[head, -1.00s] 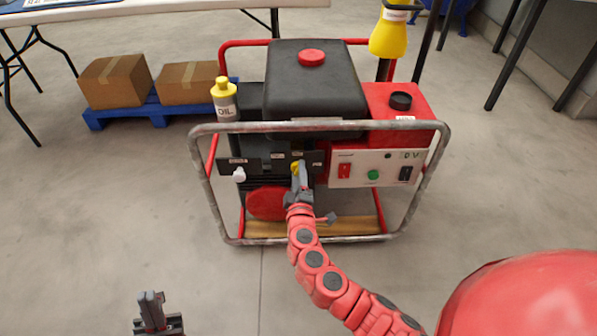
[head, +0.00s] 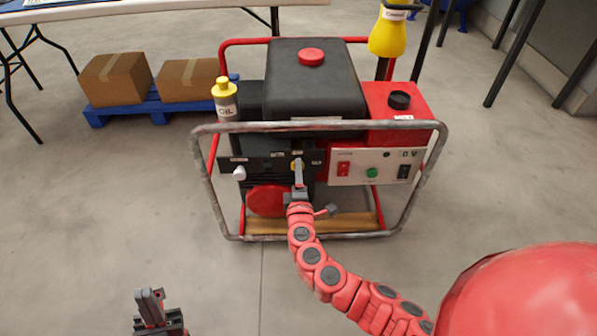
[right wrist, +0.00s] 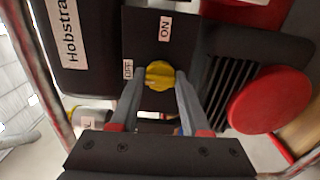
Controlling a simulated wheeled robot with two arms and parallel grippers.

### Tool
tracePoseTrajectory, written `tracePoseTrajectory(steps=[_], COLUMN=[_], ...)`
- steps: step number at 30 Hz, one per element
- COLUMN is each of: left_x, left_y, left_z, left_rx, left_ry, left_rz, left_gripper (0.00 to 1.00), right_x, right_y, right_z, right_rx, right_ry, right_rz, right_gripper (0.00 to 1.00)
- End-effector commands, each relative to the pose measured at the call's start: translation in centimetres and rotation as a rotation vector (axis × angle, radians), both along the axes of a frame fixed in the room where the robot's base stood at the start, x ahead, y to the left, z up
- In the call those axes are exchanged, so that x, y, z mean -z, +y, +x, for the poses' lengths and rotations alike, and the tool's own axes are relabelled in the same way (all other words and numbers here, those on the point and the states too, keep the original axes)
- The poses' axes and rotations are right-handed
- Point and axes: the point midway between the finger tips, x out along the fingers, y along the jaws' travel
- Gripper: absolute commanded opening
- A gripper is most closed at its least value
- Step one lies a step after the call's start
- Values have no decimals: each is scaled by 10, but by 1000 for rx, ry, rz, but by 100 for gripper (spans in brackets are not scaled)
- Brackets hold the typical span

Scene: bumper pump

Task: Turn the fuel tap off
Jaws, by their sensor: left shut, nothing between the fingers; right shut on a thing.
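The fuel tap is a yellow knob (head: 296,165) on the dark front panel of the generator (head: 315,95). In the right wrist view the knob (right wrist: 160,76) sits between my fingertips, with an ON label (right wrist: 165,28) above it and an OFF label (right wrist: 128,69) to its left. Its exact pointing direction is hard to tell. My right gripper (head: 298,170) is shut on the knob; its fingers (right wrist: 160,84) flank it in the wrist view. My left gripper (head: 150,297) is shut and empty, low at the left, away from the generator.
A grey tube frame (head: 320,126) surrounds the generator, its top bar above the tap. A white choke-like knob (head: 239,173), a red round cover (head: 267,201) and a switch panel (head: 375,167) are near. An oil bottle (head: 226,100) stands at left. The front floor is clear.

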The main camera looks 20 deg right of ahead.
Motion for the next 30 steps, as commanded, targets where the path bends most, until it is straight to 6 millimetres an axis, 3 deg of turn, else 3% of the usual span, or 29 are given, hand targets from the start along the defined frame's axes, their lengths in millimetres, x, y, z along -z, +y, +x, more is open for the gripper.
tracePoseTrajectory(steps=[6, 7, 11, 23, 30], left_x=[0, 0, 0, -2, -11], left_y=[0, 0, 0, 0, 3], left_z=[0, 0, 0, 0, -1], left_rx=[0, 0, 0, -1, -10], left_ry=[0, 0, 0, 0, -2], left_rz=[0, 0, 0, -2, -21], left_gripper=[0, 0, 0, 0, 0], right_x=[1, 1, 1, 0, 0], right_y=[1, 1, 1, 3, 16], right_z=[0, 0, 0, -6, -53], right_rx=[-3, -3, -2, -3, -6], right_ry=[1, 1, 1, 1, 6], right_rz=[0, 0, 0, 0, -1], right_gripper=[0, 52, 75, 76, 76])
